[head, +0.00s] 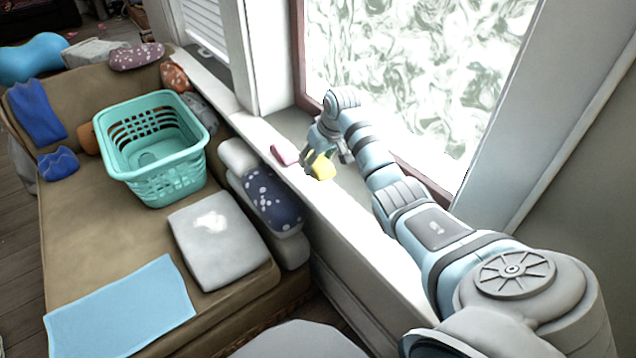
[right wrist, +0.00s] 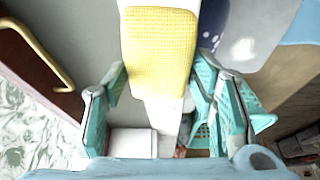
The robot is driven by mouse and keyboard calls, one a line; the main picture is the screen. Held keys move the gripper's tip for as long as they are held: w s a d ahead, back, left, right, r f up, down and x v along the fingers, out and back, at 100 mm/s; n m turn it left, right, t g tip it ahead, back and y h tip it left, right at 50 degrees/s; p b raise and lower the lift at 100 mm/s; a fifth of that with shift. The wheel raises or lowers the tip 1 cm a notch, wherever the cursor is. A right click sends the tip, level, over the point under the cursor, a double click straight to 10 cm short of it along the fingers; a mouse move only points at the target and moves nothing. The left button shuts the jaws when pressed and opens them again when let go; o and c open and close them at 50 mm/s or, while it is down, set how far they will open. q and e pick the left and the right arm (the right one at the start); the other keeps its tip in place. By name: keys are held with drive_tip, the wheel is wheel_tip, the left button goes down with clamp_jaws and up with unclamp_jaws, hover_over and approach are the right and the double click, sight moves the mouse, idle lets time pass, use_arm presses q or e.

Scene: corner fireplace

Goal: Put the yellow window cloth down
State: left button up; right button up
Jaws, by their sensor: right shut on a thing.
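The yellow window cloth (head: 321,167) is a small bright yellow piece at the window sill in the head view. My right gripper (head: 326,157) is shut on it, with the fingers at either side. In the right wrist view the cloth (right wrist: 158,50) shows as a textured yellow rectangle at the fingertips, above the pale sill. I cannot tell whether the cloth touches the sill (head: 345,205). My left gripper is out of view.
A pink item (head: 284,155) lies on the sill just left of the cloth. The window (head: 420,70) is behind my right arm. A teal basket (head: 155,150), a grey cushion (head: 215,245) and a blue cloth (head: 120,308) are on the brown sofa. The sill's near stretch looks clear.

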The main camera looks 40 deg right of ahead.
sight(315, 184)
wheel_tip(315, 184, down, 6)
drive_tip(key=shift+f+b, duration=0.1)
drive_tip(key=shift+b, duration=0.25)
drive_tip(key=shift+s+a+f, duration=0.1)
drive_tip(key=shift+f, duration=0.05)
drive_tip(key=shift+c, duration=0.5)
drive_tip(key=o, duration=1.1)
drive_tip(key=shift+f, duration=0.1)
drive_tip(key=shift+f+b, duration=0.3)
drive_tip(key=shift+b, duration=0.45)
drive_tip(key=p+v, duration=1.4)
drive_tip(key=p, duration=1)
drive_tip(key=shift+a+r, duration=0.35)
drive_tip(key=shift+r, duration=0.1)
